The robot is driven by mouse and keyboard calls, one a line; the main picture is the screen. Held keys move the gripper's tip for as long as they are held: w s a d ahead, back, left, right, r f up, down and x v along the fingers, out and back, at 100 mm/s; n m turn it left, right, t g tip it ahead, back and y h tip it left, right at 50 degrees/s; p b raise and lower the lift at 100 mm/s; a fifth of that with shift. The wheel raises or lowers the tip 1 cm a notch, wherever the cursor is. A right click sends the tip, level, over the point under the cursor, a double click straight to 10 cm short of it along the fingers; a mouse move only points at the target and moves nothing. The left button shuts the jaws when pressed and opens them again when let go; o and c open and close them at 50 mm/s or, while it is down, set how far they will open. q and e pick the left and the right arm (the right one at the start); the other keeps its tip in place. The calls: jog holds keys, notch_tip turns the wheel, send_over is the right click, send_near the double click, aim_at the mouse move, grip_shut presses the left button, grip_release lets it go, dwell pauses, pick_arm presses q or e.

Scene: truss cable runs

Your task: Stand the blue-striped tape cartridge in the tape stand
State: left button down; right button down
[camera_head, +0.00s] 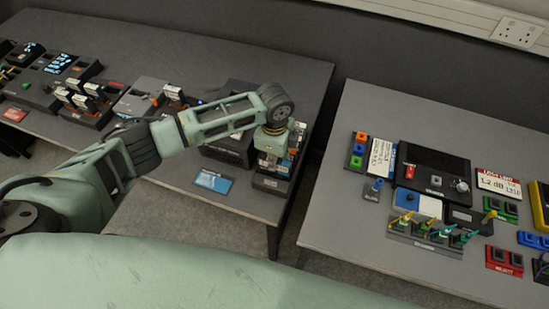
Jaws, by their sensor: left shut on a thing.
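My left arm reaches in from the left, and my left gripper (268,159) points down over the right end of the left table. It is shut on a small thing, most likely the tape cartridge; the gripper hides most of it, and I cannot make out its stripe. A dark stand (270,184) sits right below and around the gripper, with small light, blue and orange parts showing beside the fingers. I cannot tell whether the held thing touches the stand. My right gripper is not in view.
A blue card (213,181) lies left of the stand near the left table's (262,75) front edge. A dark box (228,150) stands behind my arm. A gap separates this table from the right table (390,105), which holds panels, coloured blocks and a cable rack (425,238).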

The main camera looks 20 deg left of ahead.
pick_arm(q)
jog(key=shift+f, duration=0.55)
jog(key=c, duration=1.6)
grip_release()
jog(key=shift+o, duration=0.2)
jog(key=o, duration=0.3)
